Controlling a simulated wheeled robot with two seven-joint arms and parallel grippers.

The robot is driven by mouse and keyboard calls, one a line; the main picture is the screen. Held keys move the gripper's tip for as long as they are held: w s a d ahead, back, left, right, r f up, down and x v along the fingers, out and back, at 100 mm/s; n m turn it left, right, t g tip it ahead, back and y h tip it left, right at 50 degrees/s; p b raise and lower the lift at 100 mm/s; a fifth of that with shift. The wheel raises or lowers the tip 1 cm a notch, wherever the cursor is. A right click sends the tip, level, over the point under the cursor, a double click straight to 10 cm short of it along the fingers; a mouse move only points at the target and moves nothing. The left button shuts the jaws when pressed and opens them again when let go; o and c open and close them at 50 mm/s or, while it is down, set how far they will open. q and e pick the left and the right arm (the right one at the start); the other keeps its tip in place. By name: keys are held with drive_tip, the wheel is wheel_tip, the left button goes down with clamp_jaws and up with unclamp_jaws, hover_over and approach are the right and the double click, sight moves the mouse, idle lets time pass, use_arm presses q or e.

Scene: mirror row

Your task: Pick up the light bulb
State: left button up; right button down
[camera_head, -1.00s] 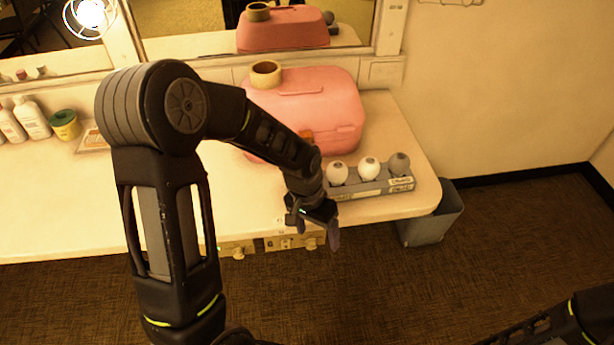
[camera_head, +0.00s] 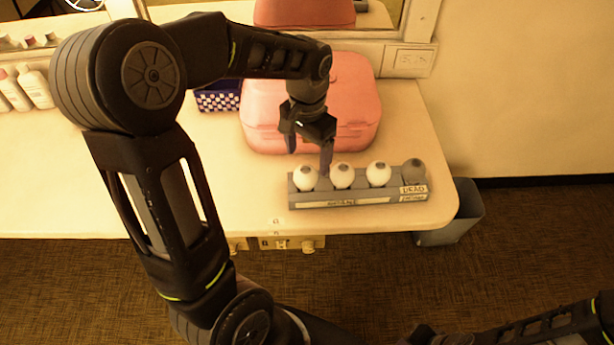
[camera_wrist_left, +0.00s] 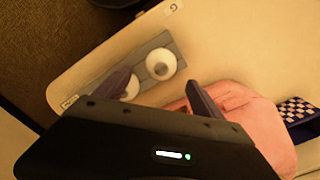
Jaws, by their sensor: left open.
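Several light bulbs stand in a row in a grey rack (camera_head: 345,201): a left white bulb (camera_head: 306,177), a middle white bulb (camera_head: 343,175), a right white bulb (camera_head: 379,173) and a dark grey bulb (camera_head: 413,171) at the end labelled DEAD. My left gripper (camera_head: 309,160) is open and empty, fingers pointing down, above and behind the left end of the rack. In the left wrist view a white bulb (camera_wrist_left: 160,64) shows just beyond the open fingers; another white bulb (camera_wrist_left: 130,90) is partly hidden by a finger.
A pink case (camera_head: 345,105) stands close behind the rack and gripper. A blue checked box (camera_head: 218,97) and white bottles (camera_head: 35,88) are farther left. The counter (camera_head: 90,190) is clear left of the rack. A grey bin (camera_head: 455,220) stands beyond its right edge.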

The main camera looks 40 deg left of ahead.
sight(307, 168)
use_arm(q)
drive_tip(key=shift+f, duration=0.8)
drive_tip(key=shift+s+f, duration=0.1)
wheel_tip(307, 168, down, 5)
drive_tip(key=shift+p, duration=0.55)
drive_tip(key=shift+c, duration=0.6)
drive_tip(key=c, duration=1.1)
wheel_tip(307, 168, up, 10)
drive_tip(key=shift+r+b, duration=0.1)
drive_tip(key=shift+b, duration=0.35)
